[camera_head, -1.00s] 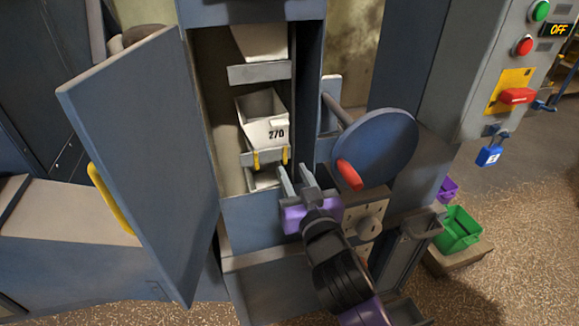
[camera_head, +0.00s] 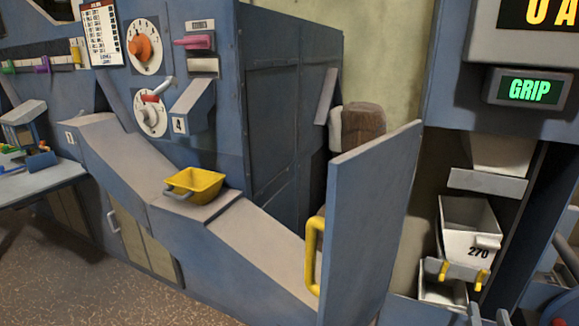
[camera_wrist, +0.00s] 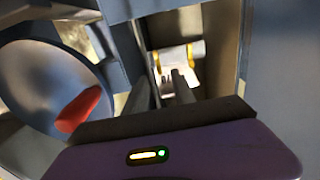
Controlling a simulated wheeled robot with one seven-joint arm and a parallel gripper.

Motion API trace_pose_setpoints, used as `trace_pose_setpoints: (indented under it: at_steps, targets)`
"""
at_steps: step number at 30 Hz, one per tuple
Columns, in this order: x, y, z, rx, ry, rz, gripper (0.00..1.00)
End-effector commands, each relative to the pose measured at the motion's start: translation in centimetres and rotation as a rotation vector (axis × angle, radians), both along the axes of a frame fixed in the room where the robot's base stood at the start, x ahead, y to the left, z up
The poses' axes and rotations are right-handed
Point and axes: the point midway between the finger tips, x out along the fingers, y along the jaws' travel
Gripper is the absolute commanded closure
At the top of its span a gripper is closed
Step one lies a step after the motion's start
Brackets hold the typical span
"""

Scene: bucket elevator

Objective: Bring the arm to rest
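My gripper (camera_wrist: 168,86) shows in the wrist view with its two fingers apart and nothing between them. Its fingertips (camera_head: 488,316) just show at the bottom right edge of the head view; the rest of the arm is out of that view. Beyond the fingers is the open elevator shaft. A white bucket marked 270 (camera_head: 470,226) hangs there above and behind the fingertips, with a yellow-clipped bracket (camera_head: 460,272) at its front. I see no contact between gripper and bucket.
The blue door (camera_head: 375,220) with a yellow handle (camera_head: 313,255) stands open left of the shaft. A blue disc (camera_wrist: 35,85) with a red handle (camera_wrist: 78,112) is close left in the wrist view. A yellow bin (camera_head: 195,185) sits on the chute. Floor at lower left is clear.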

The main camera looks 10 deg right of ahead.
Motion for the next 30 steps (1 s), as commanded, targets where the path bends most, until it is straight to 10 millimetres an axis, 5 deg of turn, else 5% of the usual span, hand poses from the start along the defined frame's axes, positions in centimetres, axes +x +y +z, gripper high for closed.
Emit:
trace_pose_setpoints:
  at_steps: [4, 11, 21, 30]
  targets:
    - [0.6, 2.0, 1.8, -0.075, -0.045, 0.086, 0.69]
    - [-2.4, 7.5, 0.5, -0.116, -0.043, 0.259, 0.69]
    - [-11.7, 14.4, -2.2, -0.057, 0.014, 0.447, 0.69]
    - [-20.9, 17.0, -3.7, 0.055, 0.152, 0.533, 0.69]
